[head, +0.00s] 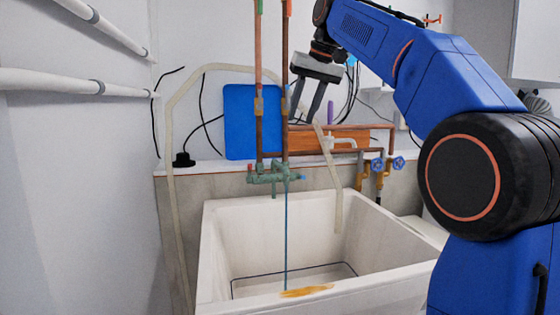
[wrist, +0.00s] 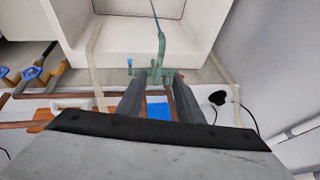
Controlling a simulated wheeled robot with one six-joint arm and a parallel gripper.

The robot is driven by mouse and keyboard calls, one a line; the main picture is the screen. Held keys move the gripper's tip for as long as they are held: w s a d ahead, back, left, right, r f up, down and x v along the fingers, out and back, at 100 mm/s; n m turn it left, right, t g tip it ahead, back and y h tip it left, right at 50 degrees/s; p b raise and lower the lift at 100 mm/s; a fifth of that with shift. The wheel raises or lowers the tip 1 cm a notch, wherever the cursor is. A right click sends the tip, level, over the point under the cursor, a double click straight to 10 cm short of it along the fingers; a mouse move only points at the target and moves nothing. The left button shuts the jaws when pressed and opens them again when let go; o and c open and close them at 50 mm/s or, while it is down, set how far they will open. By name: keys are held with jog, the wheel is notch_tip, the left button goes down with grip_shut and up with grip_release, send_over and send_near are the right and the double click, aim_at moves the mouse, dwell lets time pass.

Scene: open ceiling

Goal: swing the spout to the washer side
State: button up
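The green faucet (head: 272,176) is fixed to the wall above the white sink (head: 218,240), under two copper pipes. In the wrist view its spout (wrist: 161,48) reaches out over the sink, and a thin teal line, perhaps water, runs from its end. That line (head: 286,240) drops into the basin in the head view. My gripper (head: 302,118) is above the faucet, fingers pointing down and apart, with nothing between them. In the wrist view my gripper (wrist: 157,80) frames the faucet base between its fingertips, with no contact visible. I cannot identify a washer for certain.
Copper pipes (head: 285,85) rise close beside my fingers. A pale hose (head: 167,160) arches behind them. A blue board (head: 240,120) leans on the back wall. The basin's inside is mostly clear.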

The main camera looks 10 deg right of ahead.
jog(key=x, duration=1.7)
jog(key=shift+w+f, duration=0.1)
jog(key=shift+w, duration=0.1)
grip_shut()
